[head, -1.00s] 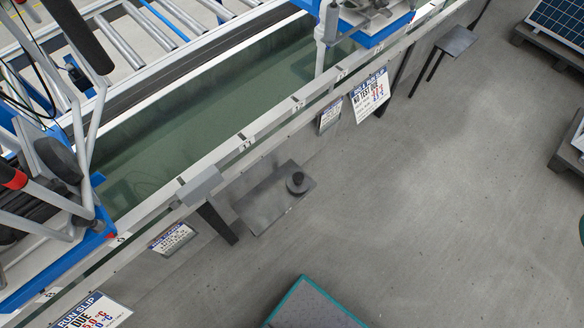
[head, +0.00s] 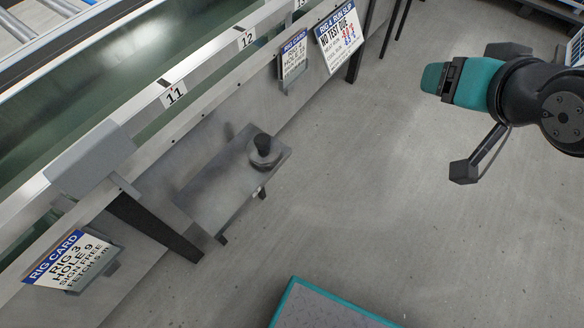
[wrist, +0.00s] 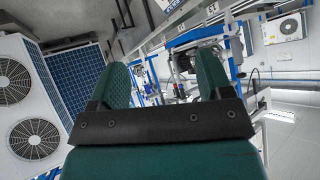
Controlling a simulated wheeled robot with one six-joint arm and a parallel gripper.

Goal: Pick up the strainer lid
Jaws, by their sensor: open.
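The strainer lid (head: 265,158) is a small grey round disc with a dark upright knob, as far as I can tell. It sits near the right end of a grey metal shelf (head: 215,195) on the side of the long trough. My gripper (head: 432,78) is at the upper right of the head view, well apart from the lid. In the wrist view my gripper (wrist: 164,72) shows two green fingers spread apart with nothing between them. The lid does not show in the wrist view.
The trough rail (head: 205,75) bears number tags and a grey box (head: 90,160). A rig card (head: 70,262) hangs at left; a run slip (head: 340,38) hangs above. A teal-edged platform (head: 330,308) is at the bottom. Open floor (head: 380,200) lies right of the shelf.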

